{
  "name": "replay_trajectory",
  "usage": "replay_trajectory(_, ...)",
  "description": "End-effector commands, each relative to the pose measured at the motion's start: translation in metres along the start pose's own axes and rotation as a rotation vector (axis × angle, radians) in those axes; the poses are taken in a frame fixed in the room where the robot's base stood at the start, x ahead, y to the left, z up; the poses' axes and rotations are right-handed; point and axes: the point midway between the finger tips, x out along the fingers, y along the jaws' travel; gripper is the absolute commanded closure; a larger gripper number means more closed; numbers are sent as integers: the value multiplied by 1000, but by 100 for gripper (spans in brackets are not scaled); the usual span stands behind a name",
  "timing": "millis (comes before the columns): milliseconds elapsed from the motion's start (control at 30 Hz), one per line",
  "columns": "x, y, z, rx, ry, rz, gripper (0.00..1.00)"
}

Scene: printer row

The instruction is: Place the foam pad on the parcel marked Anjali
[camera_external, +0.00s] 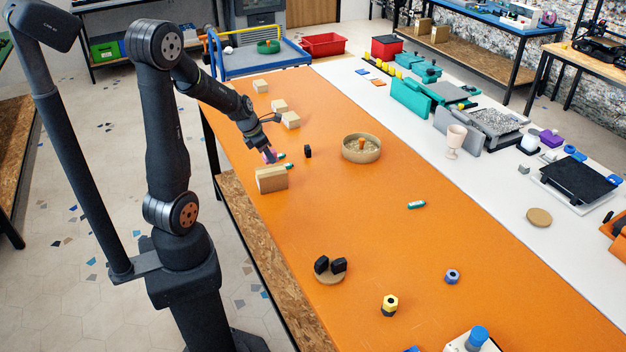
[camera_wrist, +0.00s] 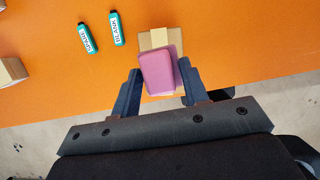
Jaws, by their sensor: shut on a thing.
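My gripper (camera_external: 267,153) is shut on the pink-purple foam pad (camera_external: 271,156). In the wrist view the pad (camera_wrist: 160,72) sits between the two dark blue fingers (camera_wrist: 160,78), tilted slightly. Behind the pad in the wrist view is a brown parcel (camera_wrist: 147,43) with a pale tape strip, partly hidden. It looks like the nearest parcel (camera_external: 271,180) in the outside view, with the pad above it. Whether they touch is unclear. Other parcels (camera_external: 290,120), (camera_external: 279,105) and (camera_external: 260,86) stand farther back. I cannot read a name on any parcel.
Two teal labelled sticks (camera_wrist: 87,38) and (camera_wrist: 116,28) lie beside the parcel. A small black block (camera_external: 308,151) and a round tan bowl (camera_external: 361,149) stand to the right. The table edge is close to the parcel. The orange surface (camera_external: 350,215) beyond is mostly clear.

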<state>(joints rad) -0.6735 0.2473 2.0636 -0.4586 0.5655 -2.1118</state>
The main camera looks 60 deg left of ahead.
Motion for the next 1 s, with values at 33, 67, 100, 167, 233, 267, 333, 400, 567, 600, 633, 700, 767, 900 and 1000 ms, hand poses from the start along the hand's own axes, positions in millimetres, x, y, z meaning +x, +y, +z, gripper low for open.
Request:
replay_trajectory(33, 2, 2, -1, -1, 0, 0, 81)
replay_trajectory(67, 3, 2, -1, 0, 0, -1, 81)
replay_trajectory(100, 6, 2, -2, -1, 1, -2, 81)
replay_trajectory(167, 13, 2, -6, 0, 2, -3, 81)
replay_trajectory(233, 23, 2, -10, -1, 3, -3, 81)
replay_trajectory(267, 26, 2, -11, 0, 2, -3, 81)
replay_trajectory(333, 33, 2, -14, 0, 2, -3, 81)
replay_trajectory(400, 37, 2, -15, -1, 1, -1, 81)
replay_trajectory(567, 38, 2, -16, 1, 0, 0, 81)
replay_trajectory(600, 38, 2, -16, 1, 0, 0, 81)
replay_trajectory(633, 38, 2, -16, 1, 0, 0, 81)
replay_trajectory(700, 39, 2, -16, 1, 0, -1, 81)
replay_trajectory(767, 40, 2, -16, 1, 0, -1, 81)
replay_trajectory(900, 41, 2, -17, 1, -1, -1, 44)
replay_trajectory(1000, 41, 2, -17, 1, -1, -1, 37)
